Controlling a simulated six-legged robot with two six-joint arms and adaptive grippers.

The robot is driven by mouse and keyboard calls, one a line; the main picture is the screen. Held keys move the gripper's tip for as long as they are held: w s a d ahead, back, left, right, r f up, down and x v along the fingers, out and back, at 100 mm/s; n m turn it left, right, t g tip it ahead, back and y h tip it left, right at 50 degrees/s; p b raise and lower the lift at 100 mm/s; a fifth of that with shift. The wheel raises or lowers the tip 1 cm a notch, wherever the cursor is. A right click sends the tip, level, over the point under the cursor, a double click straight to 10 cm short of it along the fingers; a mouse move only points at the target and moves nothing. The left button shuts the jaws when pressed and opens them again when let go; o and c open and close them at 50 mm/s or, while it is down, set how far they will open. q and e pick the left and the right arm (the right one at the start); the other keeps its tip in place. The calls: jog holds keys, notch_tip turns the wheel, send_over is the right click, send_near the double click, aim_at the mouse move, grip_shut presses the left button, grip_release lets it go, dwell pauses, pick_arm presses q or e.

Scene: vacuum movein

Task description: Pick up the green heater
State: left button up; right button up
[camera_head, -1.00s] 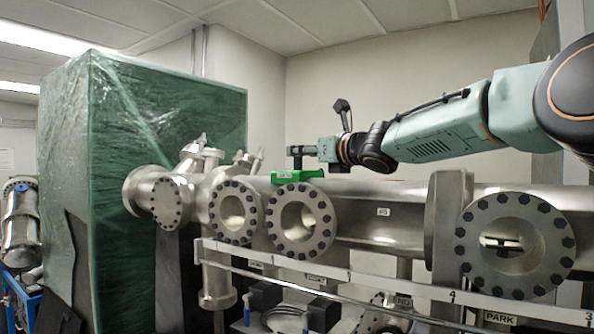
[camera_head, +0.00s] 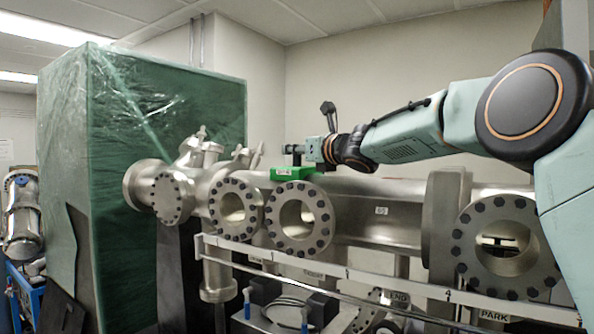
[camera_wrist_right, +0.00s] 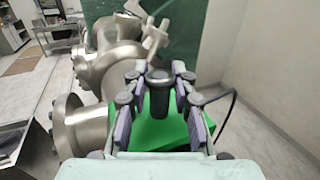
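The green heater (camera_head: 292,173) is a bright green block with a dark upright post on top. It rests on the metal vacuum pipe behind the flanges in the head view. It also shows in the right wrist view (camera_wrist_right: 160,134), partly hidden behind the fingers. My right gripper (camera_head: 291,150) is level with the post, just above the block. In the right wrist view my right gripper (camera_wrist_right: 159,80) has its fingers spread on both sides of the black post, with gaps visible. My left gripper is not in view.
The steel pipe (camera_head: 375,215) has bolted flanges facing me, with a pale rail (camera_head: 345,275) in front. A tall green wrapped box (camera_head: 165,200) stands at left. Pipe fittings (camera_head: 205,155) rise left of the heater. The wrist view shows open floor (camera_wrist_right: 262,120) at right.

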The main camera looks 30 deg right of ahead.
jog(key=shift+s+r, duration=0.15)
jog(key=shift+s, duration=0.05)
jog(key=shift+c, duration=1.4)
grip_shut()
jog(key=shift+w+d, duration=0.1)
jog(key=shift+w, duration=0.15)
jog(key=shift+s, duration=0.1)
